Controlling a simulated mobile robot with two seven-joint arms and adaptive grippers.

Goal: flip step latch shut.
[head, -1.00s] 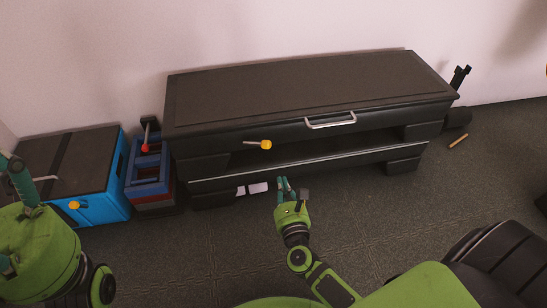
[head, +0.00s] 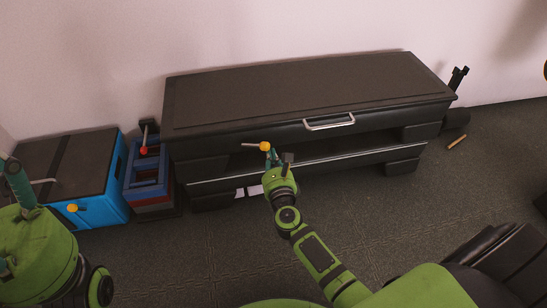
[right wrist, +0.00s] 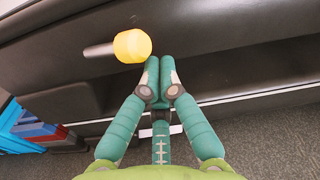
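The step (head: 300,90) is a long black bench-like unit against the wall. Its latch is a grey lever with a yellow knob (head: 265,146), lying sideways on the front with the knob at the right end. In the right wrist view the knob (right wrist: 132,46) is just left of and above my fingertips. My right gripper (head: 271,155) is just below the knob, its teal fingers together and nothing visible between them (right wrist: 158,64). Whether it touches the knob is unclear. My left gripper (head: 16,176) is at the left edge, partly cut off, its fingers unclear.
A blue box (head: 112,190) with a dark lid and another yellow knob (head: 72,208) stands at the left. Beside it is a blue and red stack (head: 148,182) with a red-knobbed lever. A silver handle (head: 330,122) sits on the step's front. The floor before it is clear.

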